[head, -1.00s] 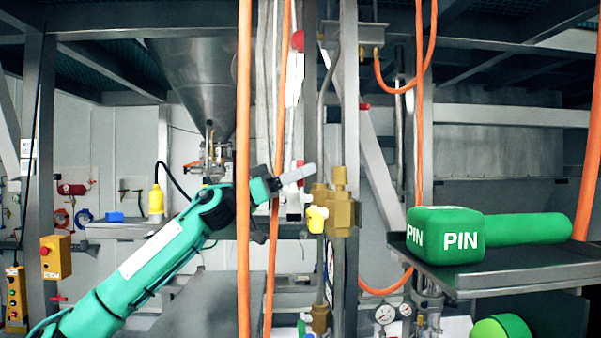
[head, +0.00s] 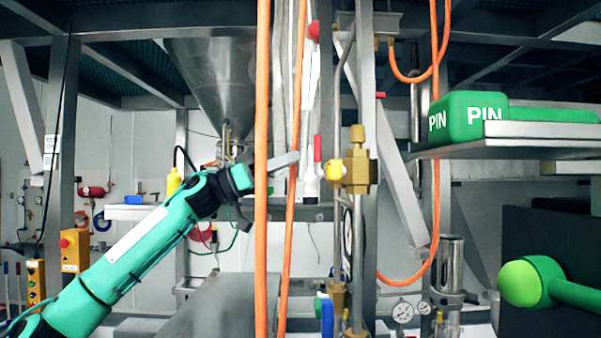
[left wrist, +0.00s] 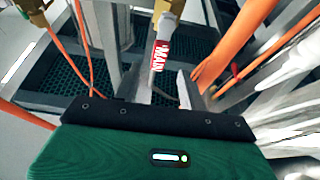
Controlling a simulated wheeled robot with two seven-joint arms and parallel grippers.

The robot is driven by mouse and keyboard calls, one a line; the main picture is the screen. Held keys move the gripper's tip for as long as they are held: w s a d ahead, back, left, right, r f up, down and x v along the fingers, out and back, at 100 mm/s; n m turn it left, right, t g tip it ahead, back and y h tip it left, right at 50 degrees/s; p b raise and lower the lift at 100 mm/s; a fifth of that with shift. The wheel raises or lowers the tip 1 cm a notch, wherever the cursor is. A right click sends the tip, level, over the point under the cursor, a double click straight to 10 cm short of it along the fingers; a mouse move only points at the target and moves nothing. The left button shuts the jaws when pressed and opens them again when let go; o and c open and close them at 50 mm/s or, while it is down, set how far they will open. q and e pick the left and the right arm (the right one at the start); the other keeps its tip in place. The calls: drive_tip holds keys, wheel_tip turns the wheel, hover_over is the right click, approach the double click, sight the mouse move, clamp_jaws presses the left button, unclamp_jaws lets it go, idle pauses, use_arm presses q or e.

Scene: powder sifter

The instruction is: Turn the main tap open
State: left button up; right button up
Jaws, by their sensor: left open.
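A handle with a red and white label reading MAIN (left wrist: 162,52) stands ahead of my left gripper in the left wrist view, with brass at its upper end. My left gripper (head: 272,188) is open and empty, left of these, partly behind an orange hose. In the left wrist view its fingers (left wrist: 164,84) point towards the label without visible contact.
Orange hoses (head: 262,270) hang in front of my left arm. At right, a shelf (head: 520,142) carries a green block marked PIN (head: 468,115). A steel hopper (head: 212,80) hangs at back left. Gauges (head: 402,312) are low.

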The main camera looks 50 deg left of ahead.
use_arm(q)
drive_tip(key=b+v, duration=0.5)
drive_tip(key=v, duration=0.2)
drive_tip(key=shift+b, duration=0.3)
idle(0.4)
